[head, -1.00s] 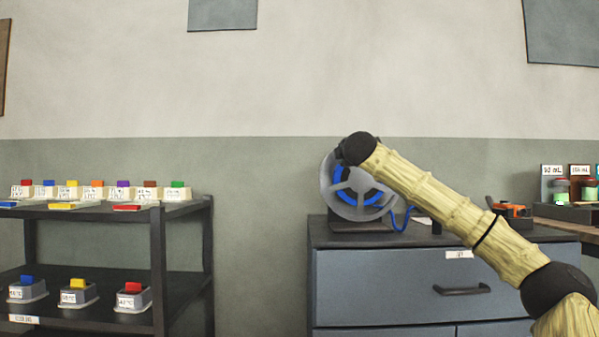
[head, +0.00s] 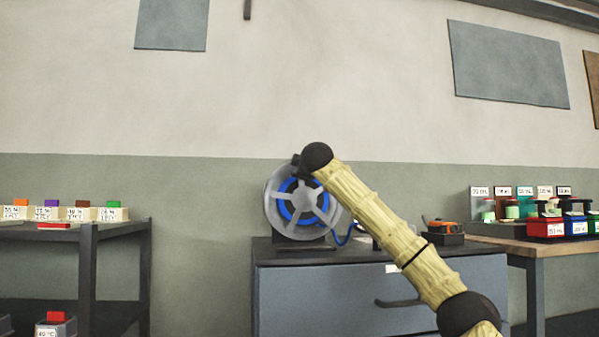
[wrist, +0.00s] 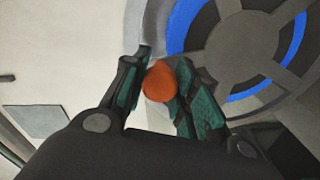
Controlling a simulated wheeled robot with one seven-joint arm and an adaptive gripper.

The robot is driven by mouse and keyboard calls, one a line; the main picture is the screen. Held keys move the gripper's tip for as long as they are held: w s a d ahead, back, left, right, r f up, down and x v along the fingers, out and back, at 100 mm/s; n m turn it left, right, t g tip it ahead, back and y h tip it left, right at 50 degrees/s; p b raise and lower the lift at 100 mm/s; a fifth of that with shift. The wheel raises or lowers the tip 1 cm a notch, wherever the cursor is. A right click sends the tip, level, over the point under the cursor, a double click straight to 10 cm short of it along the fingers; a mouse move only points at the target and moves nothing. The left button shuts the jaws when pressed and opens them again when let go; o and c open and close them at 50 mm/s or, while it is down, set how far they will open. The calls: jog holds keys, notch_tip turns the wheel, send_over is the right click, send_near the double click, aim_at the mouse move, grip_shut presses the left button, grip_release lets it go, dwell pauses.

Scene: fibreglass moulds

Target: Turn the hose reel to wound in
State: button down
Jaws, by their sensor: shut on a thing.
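The hose reel (head: 282,222) is a grey spoked wheel with blue hose wound on it. It stands on the grey cabinet (head: 380,295) against the wall. A length of blue hose (head: 345,237) hangs from its right side onto the cabinet top. In the wrist view, the reel's grey spokes and blue hose (wrist: 291,49) fill the upper right. My gripper (wrist: 160,85) is shut on an orange knob (wrist: 158,82) near the reel's rim. In the head view, my arm's end covers the reel's upper right, and the knob is hidden.
A dark shelf rack (head: 85,235) with labelled blocks stands at left. An orange and black tool (head: 443,230) sits on the cabinet's right part. A wooden bench (head: 540,238) with coloured bins and jars is at right.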

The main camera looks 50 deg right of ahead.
jog(key=shift+f, duration=0.25)
jog(key=c, duration=1.2)
grip_release()
jog(key=shift+o, duration=0.5)
jog(key=shift+d, duration=0.25)
jog(key=shift+s+a+r, duration=0.1)
jog(key=shift+s+a, duration=0.2)
jog(key=shift+a, duration=0.1)
jog(key=v, duration=1)
jog(key=shift+s+a+f, duration=0.15)
jog(key=shift+s+f, duration=0.05)
jog(key=shift+s, duration=0.2)
jog(key=shift+a+r, duration=0.1)
jog(key=shift+a, duration=0.1)
